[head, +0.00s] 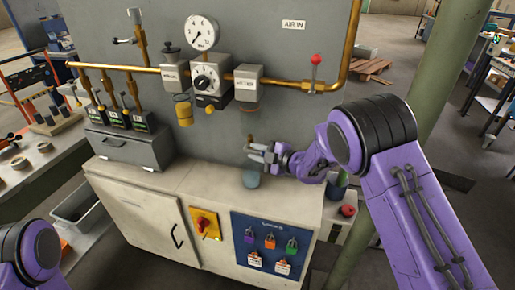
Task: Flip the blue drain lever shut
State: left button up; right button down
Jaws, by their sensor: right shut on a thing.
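My right gripper (263,152) reaches in from the right to just in front of the grey panel, above the cabinet top. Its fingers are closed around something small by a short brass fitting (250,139). This seems to be the blue drain lever, but the fingers hide it and I cannot make out its blue colour or its angle. A round blue-grey pot (251,179) is on the cabinet top just below the fingers. My left arm shows only at the lower left corner, and its gripper is out of view.
Above run a brass pipe (128,67), a gauge (202,33), a regulator (208,76) and a red-knobbed valve (315,60). A grey box (130,146) stands left on the cabinet top (200,178). A green post (440,75) rises at right.

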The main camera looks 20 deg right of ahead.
jog(key=shift+r+h, duration=0.3)
jog(key=shift+f, duration=0.15)
jog(key=c, duration=1.2)
grip_release()
pick_arm(q)
jog(key=shift+r, duration=0.45)
notch_tip(320, 180, down, 2)
jog(key=shift+f+b, duration=0.15)
jog(key=shift+b, duration=1.05)
pick_arm(e)
jog(key=v, duration=1)
jog(key=shift+s+d+r, duration=0.15)
jog(key=shift+s+r, duration=0.1)
jog(key=shift+r, duration=0.05)
